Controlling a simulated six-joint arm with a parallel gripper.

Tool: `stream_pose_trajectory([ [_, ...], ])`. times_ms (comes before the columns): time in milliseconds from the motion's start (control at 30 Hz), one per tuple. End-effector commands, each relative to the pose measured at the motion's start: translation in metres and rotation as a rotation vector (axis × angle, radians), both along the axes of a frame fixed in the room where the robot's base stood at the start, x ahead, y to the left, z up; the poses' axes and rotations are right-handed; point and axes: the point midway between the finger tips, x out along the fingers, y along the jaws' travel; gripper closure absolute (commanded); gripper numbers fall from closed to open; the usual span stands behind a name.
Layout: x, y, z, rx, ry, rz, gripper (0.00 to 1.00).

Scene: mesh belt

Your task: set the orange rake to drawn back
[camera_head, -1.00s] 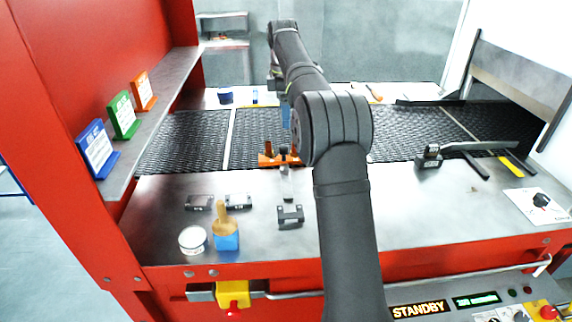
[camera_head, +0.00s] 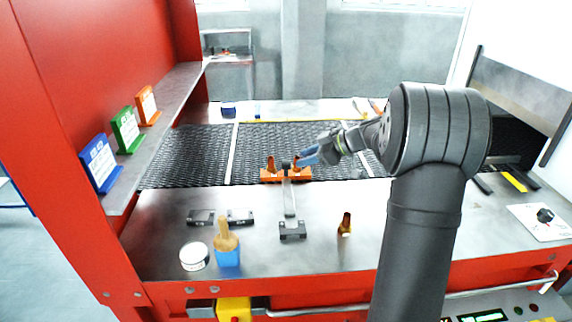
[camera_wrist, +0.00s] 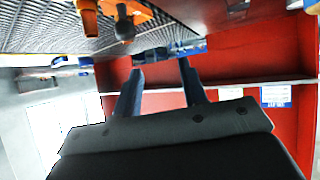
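The orange rake (camera_head: 272,175) sits at the near edge of the mesh belt (camera_head: 195,160), with two orange uprights and a dark round knob (camera_head: 286,166) between them. A grey bar (camera_head: 289,200) runs from it toward the front over the metal table. My gripper (camera_head: 308,156) is just right of the rake's knob in the head view, its blue fingers pointing left. In the wrist view, the fingers are apart with nothing between them. The rake's orange parts (camera_wrist: 88,17) and black knob (camera_wrist: 124,28) show at the upper left there, outside the fingers. No contact is visible.
A black bracket (camera_head: 292,230) stands at the bar's front end. A blue pot with a brush (camera_head: 227,250), a white tin (camera_head: 194,256) and a small amber item (camera_head: 345,224) stand on the front table. A shelf with coloured signs (camera_head: 125,130) is at left.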

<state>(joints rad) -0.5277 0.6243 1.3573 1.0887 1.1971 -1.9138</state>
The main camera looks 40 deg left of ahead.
Motion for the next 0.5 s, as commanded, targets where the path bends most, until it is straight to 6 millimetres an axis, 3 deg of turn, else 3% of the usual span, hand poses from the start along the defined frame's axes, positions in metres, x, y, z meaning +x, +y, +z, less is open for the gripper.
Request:
stream_pose_trajectory([
  [100,0.01,-0.028,-0.007,0.09,0.056,-0.176,0.61],
  [233,0.019,-0.05,-0.013,0.144,0.088,-0.308,0.61],
  [367,0.022,-0.058,-0.016,0.163,0.1,-0.366,0.61],
  [500,0.022,-0.048,-0.021,0.166,0.103,-0.373,0.61],
])
